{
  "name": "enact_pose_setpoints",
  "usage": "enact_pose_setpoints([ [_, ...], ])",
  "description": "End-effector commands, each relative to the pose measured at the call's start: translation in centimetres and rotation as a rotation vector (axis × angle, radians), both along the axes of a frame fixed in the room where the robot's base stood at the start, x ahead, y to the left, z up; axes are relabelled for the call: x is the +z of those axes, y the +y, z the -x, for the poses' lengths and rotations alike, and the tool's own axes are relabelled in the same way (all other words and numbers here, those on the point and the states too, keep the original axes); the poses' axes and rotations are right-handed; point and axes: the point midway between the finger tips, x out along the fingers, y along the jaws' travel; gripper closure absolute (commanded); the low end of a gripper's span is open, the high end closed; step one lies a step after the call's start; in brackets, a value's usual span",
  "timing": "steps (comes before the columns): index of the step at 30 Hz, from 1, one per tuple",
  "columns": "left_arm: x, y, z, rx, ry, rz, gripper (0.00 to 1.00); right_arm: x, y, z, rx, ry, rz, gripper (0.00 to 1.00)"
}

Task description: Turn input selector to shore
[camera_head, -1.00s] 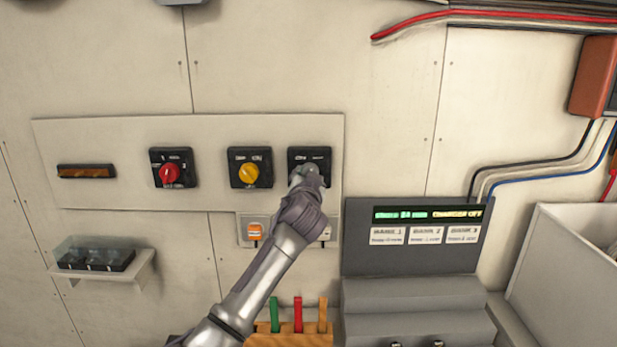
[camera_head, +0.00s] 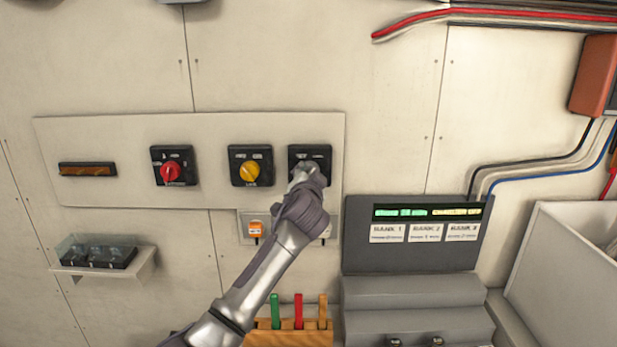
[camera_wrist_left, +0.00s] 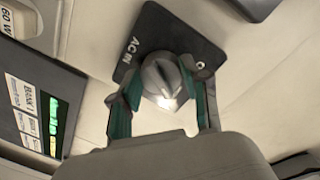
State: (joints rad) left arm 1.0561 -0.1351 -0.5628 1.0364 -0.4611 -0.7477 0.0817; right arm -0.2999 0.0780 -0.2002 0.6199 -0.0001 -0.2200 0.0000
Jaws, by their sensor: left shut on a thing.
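The input selector is a black square plate (camera_head: 318,153) at the right end of the wall panel. In the left wrist view its plate (camera_wrist_left: 152,38) reads "AC IN", and its grey knob (camera_wrist_left: 160,76) sits between my fingers. My left gripper (camera_head: 308,176) covers the knob in the head view. In the left wrist view the left gripper (camera_wrist_left: 163,98) has its green-padded fingers on either side of the knob, shut on it. The knob's pointer setting cannot be read clearly. My right gripper is not in view.
A red rotary switch (camera_head: 171,172) and a yellow one (camera_head: 249,173) sit to the left on the same panel (camera_head: 110,140). A grey console (camera_head: 410,255) with a lit display stands at lower right. A wooden rack (camera_head: 287,338) with coloured handles is below.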

Motion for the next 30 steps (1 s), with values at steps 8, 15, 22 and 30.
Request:
enact_pose_setpoints([
  [8, 0.0, 0.0, 0.0, 0.0, 0.0, -0.002, 0.28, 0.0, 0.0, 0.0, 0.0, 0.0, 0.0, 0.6],
  [15, 0.0, 0.0, 0.0, 0.0, 0.0, 0.0, 0.28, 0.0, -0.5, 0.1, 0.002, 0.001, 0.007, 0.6],
  [22, 0.0, 0.1, 1.6, -0.001, -0.001, 0.001, 0.28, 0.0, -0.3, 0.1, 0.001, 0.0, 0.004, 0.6],
  [30, 0.3, 0.2, 6.5, -0.002, -0.001, 0.002, 0.28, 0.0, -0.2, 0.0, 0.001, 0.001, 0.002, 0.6],
])
